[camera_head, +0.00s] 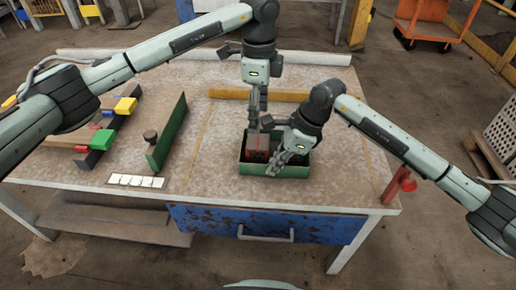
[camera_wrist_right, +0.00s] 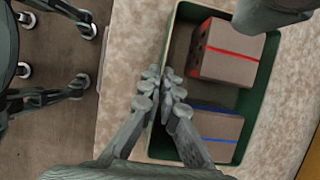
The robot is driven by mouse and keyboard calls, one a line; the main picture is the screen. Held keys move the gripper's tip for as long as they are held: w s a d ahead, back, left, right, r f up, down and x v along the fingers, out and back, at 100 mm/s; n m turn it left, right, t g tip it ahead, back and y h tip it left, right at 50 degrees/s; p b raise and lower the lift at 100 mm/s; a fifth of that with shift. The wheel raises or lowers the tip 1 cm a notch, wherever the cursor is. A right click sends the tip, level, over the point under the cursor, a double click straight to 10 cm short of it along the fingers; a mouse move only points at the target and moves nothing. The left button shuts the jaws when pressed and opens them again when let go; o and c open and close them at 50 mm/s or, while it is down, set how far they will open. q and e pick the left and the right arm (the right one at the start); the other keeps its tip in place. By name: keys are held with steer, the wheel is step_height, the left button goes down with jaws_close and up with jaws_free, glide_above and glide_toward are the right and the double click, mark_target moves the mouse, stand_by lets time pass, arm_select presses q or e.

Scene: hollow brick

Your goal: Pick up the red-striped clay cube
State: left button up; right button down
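The red-striped clay cube (camera_head: 257,147) sits in the left part of a green tray (camera_head: 262,170) on the table. In the right wrist view the brown cube (camera_wrist_right: 228,54) shows its red stripe and dark holes on one end. A blue-striped cube (camera_wrist_right: 215,136) lies beside it in the tray. My left gripper (camera_head: 258,127) points down just above the red-striped cube; its finger gap is unclear, and contact cannot be told. My right gripper (camera_head: 281,166) is low over the tray; in its wrist view its fingertips (camera_wrist_right: 163,76) are together and empty, over the tray's near wall.
A green upright panel (camera_head: 169,135) and a rack with coloured blocks (camera_head: 108,132) stand to the left. A white marked strip (camera_head: 136,181) lies near the front edge. A red clamp (camera_head: 399,184) is at the right edge. The table right of the tray is clear.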

mark_target(258, 141)
arm_select(q)
steer(key=shift+f+n, duration=0.15)
steer(key=shift+n, duration=0.55)
step_height(258, 141, down, 12)
steer(key=shift+w+a+r, duration=0.1)
steer(key=shift+r, duration=0.05)
steer(key=c, duration=0.9)
step_height(258, 141, up, 10)
steer(key=shift+r, duration=0.1)
arm_select(e)
steer(key=c, duration=2.3)
jaws_free()
steer(key=o, duration=0.7)
steer(key=shift+c, duration=0.2)
